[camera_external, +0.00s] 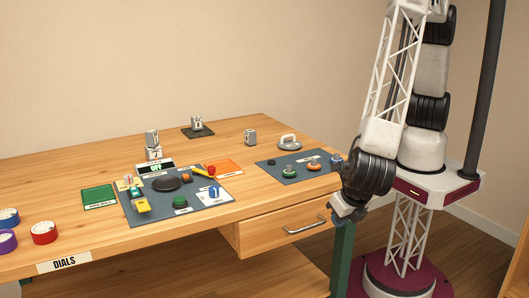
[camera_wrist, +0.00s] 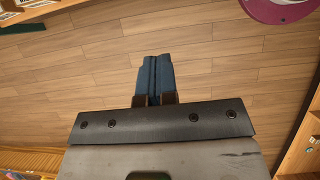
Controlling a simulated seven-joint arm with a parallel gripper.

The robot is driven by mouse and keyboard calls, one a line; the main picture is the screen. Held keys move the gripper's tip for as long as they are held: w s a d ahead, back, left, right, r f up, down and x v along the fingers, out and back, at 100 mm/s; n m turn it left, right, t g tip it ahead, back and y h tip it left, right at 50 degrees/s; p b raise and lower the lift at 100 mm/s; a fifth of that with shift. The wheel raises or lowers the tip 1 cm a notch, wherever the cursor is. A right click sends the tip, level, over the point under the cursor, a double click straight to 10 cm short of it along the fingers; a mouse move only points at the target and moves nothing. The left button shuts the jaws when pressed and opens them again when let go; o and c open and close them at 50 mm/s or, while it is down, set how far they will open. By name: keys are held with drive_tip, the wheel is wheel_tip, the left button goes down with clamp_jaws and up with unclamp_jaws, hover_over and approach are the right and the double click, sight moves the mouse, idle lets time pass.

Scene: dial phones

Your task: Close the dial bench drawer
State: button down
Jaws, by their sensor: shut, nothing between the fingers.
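The wooden bench drawer (camera_external: 275,232) is under the right part of the bench (camera_external: 230,150) in the external view. Its front carries a grey metal bar handle (camera_external: 305,226), and the drawer front appears to stand out from beneath the bench top; how far is hard to tell. My gripper (camera_external: 347,217) is right of the drawer, near the bench's front right corner, pointing down and apart from the handle. In the wrist view, its two blue fingers (camera_wrist: 153,78) are together with nothing between them, above the wooden floor. The drawer's inside is hidden.
A grey mat with knobs (camera_external: 292,166) lies near the bench's right end. Another mat with a black dial (camera_external: 166,184) and small blocks lies in the middle. Tape rolls (camera_external: 44,232) sit at left. A green bench leg (camera_external: 342,258) stands below my gripper. The floor in front is open.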

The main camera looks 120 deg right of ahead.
sight(321, 223)
drive_tip(key=shift+d+f, duration=0.9)
drive_tip(key=shift+d, duration=0.25)
drive_tip(key=shift+d+f, duration=0.95)
drive_tip(key=shift+d, duration=0.25)
drive_tip(key=shift+d+f, duration=0.9)
drive_tip(key=shift+d, duration=0.25)
drive_tip(key=shift+d, duration=1.05)
